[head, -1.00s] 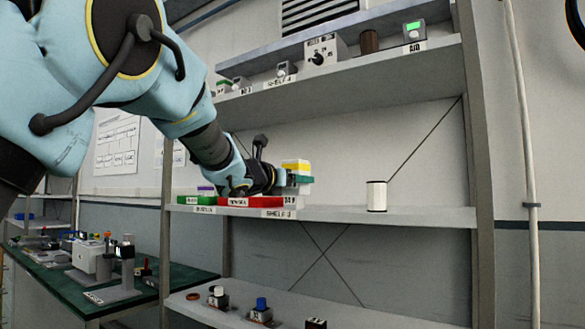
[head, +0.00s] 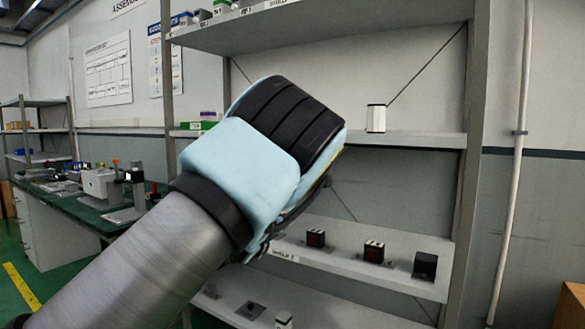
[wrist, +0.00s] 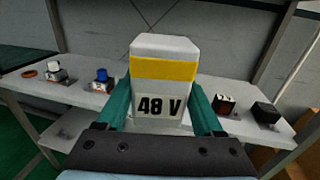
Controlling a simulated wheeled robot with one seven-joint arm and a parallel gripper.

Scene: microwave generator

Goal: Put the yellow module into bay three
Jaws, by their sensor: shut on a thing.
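The yellow module (wrist: 165,70) is a white block with a yellow band and the print "48 V". In the wrist view it stands upright between the green fingers of my gripper (wrist: 160,88), which is shut on it. The lower shelf shows beyond and below it. In the head view my own arm covers the middle of the picture and hides the gripper and module. I cannot make out a bay marked three in either view.
Dark blocks, including a black one (head: 425,265), stand on the shelf below. The wrist view shows a blue-capped device (wrist: 102,80) at left and a black block (wrist: 265,112) at right.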

